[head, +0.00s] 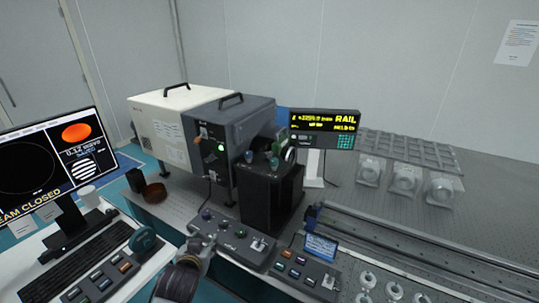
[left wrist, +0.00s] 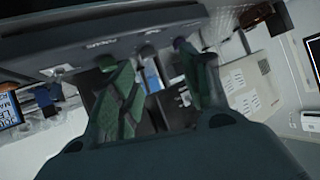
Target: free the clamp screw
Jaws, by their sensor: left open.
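My left gripper (head: 194,246) is at the front edge of the bench, beside the front control box (head: 235,240). It is small and partly hidden by its own wrist in the head view. In the left wrist view its two dark green fingers (left wrist: 160,88) stand apart, with nothing seen held between them. The control box shows behind the fingertips there. A black block (head: 268,200) with small teal and dark knobs (head: 275,162) on top stands behind the control box. I cannot tell which part is the clamp screw. My right gripper is not seen.
A grey instrument housing (head: 225,150) stands behind. A second button box (head: 300,275) and a long rail (head: 420,245) lie to the right. Clear-wrapped round parts (head: 405,178) sit at the back right. A monitor (head: 55,160) and keyboard (head: 75,258) are left.

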